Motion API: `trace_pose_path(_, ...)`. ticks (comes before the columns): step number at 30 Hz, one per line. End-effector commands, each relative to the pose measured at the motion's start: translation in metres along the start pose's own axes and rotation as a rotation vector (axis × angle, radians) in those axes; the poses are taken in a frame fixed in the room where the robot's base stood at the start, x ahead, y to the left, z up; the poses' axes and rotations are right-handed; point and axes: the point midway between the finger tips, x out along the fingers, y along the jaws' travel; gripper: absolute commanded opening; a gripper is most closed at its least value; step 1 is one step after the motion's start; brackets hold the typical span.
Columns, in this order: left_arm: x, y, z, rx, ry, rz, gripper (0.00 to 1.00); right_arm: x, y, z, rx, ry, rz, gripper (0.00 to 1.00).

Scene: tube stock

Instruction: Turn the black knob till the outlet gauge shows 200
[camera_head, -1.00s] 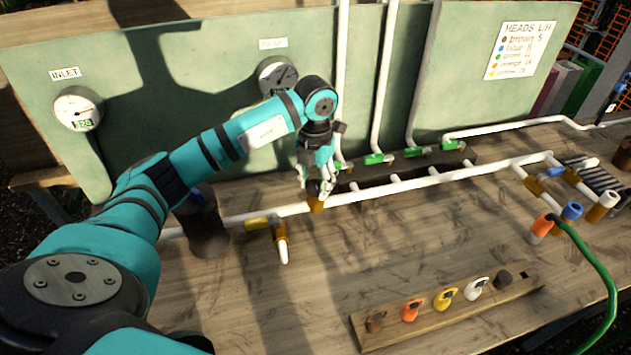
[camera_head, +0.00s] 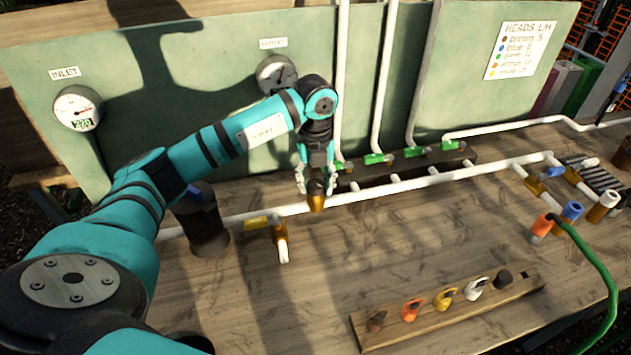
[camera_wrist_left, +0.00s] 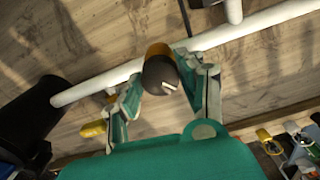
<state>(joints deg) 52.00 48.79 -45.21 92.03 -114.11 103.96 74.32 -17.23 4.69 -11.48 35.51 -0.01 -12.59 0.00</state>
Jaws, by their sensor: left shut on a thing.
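The black knob (camera_head: 316,187) sits on a brass body on the white pipe, and it also shows in the left wrist view (camera_wrist_left: 161,75) with a white mark on its face. My left gripper (camera_head: 315,183) is shut on the knob, one finger on each side. It comes down on the knob from above, and the fingers also show in the left wrist view (camera_wrist_left: 165,84). The outlet gauge (camera_head: 275,72) is on the green panel behind my arm. My arm covers its lower part, and its number cannot be read. My right gripper is not in view.
The inlet gauge (camera_head: 77,108) is on the panel at left, its small digits unclear. Green-handled valves (camera_head: 414,152) stand behind the white pipe (camera_head: 425,183). A wooden rack (camera_head: 450,314) holds coloured heads in front.

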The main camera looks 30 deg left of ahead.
Motion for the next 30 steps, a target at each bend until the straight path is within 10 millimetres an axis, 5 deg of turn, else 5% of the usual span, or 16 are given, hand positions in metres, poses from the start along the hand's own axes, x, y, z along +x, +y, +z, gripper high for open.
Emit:
trace_pose_path(13, -0.0020, -0.0001, 0.0015, -0.294, -0.004, -0.003, 0.07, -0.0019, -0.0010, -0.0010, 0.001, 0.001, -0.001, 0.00)
trace_pose_path(30, -0.0022, -0.0001, 0.0020, -0.367, -0.005, -0.004, 0.07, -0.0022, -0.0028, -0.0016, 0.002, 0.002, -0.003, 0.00)
